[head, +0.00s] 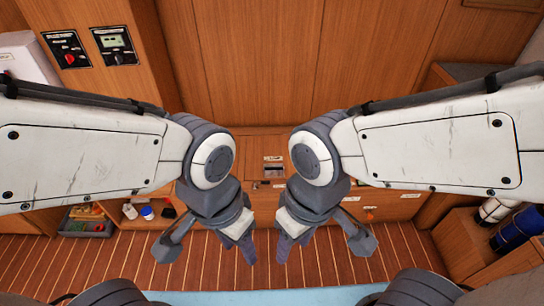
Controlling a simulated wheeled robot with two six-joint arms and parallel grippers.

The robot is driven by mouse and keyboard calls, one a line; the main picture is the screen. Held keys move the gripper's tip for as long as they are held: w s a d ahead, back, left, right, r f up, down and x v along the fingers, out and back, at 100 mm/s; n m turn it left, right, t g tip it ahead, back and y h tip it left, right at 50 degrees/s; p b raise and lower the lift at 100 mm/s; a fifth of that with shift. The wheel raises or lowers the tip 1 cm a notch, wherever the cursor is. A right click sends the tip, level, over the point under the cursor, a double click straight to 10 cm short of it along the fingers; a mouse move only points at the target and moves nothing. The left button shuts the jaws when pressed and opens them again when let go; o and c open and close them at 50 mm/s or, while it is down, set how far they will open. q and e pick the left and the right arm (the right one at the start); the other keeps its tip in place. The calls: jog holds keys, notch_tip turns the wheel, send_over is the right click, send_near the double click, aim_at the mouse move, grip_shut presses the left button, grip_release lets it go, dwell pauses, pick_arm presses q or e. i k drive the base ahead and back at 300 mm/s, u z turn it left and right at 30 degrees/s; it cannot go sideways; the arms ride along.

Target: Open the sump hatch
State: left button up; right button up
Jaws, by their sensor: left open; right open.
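I cannot pick out a sump hatch for certain. A wooden cabinet (259,143) stands between my arms, with a small dark recessed fitting (273,171) and a label on it. My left gripper (248,254) points down in front of the cabinet, over the striped wooden floor (205,268), open and empty. My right gripper (283,254) hangs close beside it, also open and empty. Neither visibly touches anything. My arms and grippers hide parts of the cabinet and floor.
Control panels with red and black knobs (68,50) are on the left wall. A grey crate (86,226) and bottles (147,212) sit low at left. White and blue rolls (517,229) lie in a wooden rack at right. The visible floor is mostly clear.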

aim_at(267, 158)
jog(key=k, duration=0.55)
jog(key=u, duration=0.7)
jog(key=i, duration=1.85)
jog(key=z, duration=0.75)
